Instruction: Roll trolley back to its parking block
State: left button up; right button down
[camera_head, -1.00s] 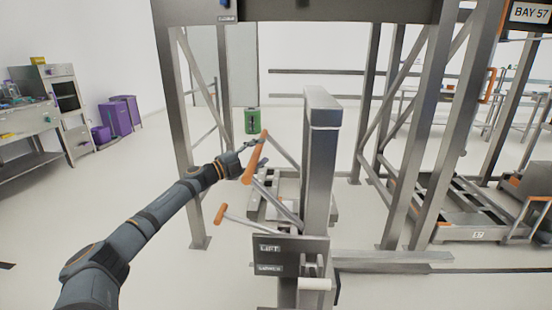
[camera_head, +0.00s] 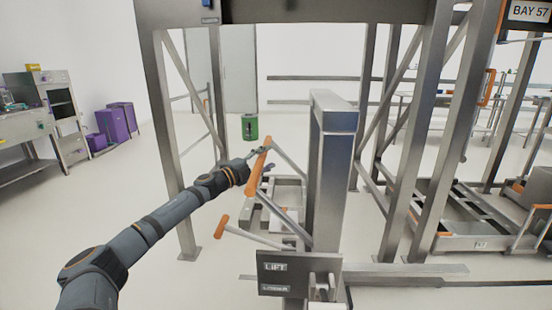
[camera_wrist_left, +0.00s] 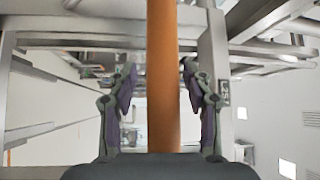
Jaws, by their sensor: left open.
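An orange handle bar (camera_head: 257,174) slants beside the lift post, with grey arms leading down toward a low grey trolley frame (camera_head: 287,188) partly hidden behind the post. My left gripper (camera_head: 264,156) is at the bar's upper part. In the left wrist view the orange bar (camera_wrist_left: 163,115) runs between the two open fingers of my gripper (camera_wrist_left: 158,78); the right finger is closer to it, and I cannot tell whether it touches. My right gripper is not in view. I cannot make out a parking block for certain.
The grey lift post (camera_head: 332,170) and its LIFT panel (camera_head: 299,274) stand just right of the handle. An orange-tipped lever (camera_head: 222,226) sticks out lower left. Steel rack legs (camera_head: 172,150) frame the area. A green bin (camera_head: 249,127) stands behind.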

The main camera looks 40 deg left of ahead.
pick_arm(q)
jog(key=shift+w, duration=0.3)
jog(key=shift+s+a+r, duration=0.1)
jog(key=shift+s+a, duration=0.15)
jog(key=shift+s, duration=0.2)
jog(key=shift+c, duration=0.2)
jog(key=shift+w, duration=0.1)
jog(key=c, duration=0.5)
grip_shut()
jog(key=o, duration=0.5)
grip_release()
jog(key=shift+o, duration=0.2)
notch_tip(320, 180, up, 10)
jog(key=shift+f, duration=0.1)
jog(key=shift+a, duration=0.1)
